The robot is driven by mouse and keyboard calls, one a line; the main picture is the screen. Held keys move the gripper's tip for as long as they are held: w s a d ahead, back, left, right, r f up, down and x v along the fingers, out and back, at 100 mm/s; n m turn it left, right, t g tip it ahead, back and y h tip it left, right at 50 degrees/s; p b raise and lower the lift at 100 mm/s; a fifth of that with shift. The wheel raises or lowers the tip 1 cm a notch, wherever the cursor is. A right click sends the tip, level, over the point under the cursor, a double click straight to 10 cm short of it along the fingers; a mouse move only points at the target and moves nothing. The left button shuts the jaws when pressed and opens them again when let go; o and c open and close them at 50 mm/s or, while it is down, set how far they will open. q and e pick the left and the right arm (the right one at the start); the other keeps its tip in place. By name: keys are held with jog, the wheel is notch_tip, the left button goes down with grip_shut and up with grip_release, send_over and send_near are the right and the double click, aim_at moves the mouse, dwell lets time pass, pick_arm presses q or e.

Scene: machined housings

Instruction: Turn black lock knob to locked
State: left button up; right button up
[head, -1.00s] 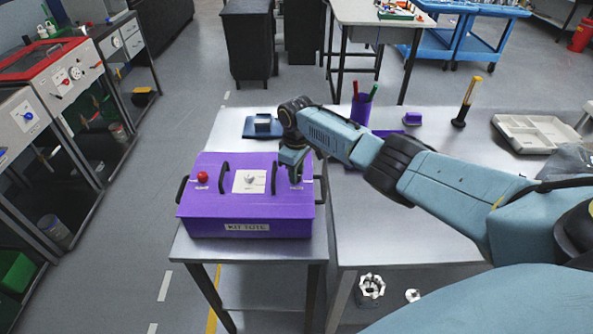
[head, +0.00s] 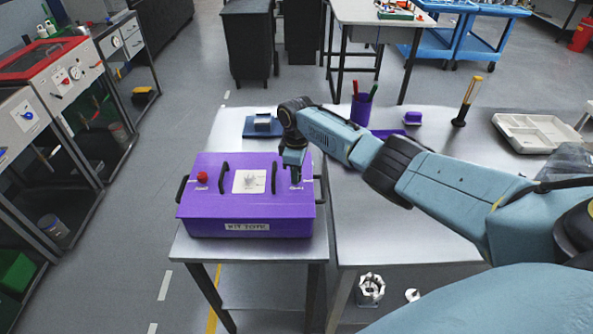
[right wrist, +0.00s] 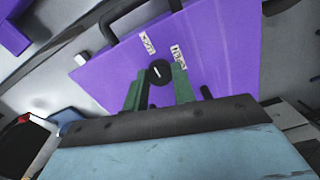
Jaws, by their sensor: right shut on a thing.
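The purple kit tote (head: 245,212) stands on the metal table, with a red knob (head: 202,177) at left and a white knob (head: 250,179) on a white plate in the middle. The black lock knob (right wrist: 160,73) shows in the right wrist view on the purple lid, with a short white mark on its top. Two small white labels (right wrist: 147,42) sit beyond it, their text hard to read. My right gripper (right wrist: 158,82) is shut on the black knob, a green finger on each side. In the head view my right gripper (head: 293,176) hides the knob. My left gripper is out of view.
Black handles (head: 225,178) rise from the lid on both sides of the white plate. A blue block (head: 263,123) lies behind the tote. A purple pen cup (head: 361,108), a screwdriver (head: 467,101) and a white tray (head: 528,134) stand on the table to the right.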

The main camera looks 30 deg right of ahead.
jog(key=o, duration=1)
notch_tip(320, 180, up, 13)
jog(key=shift+r, duration=0.2)
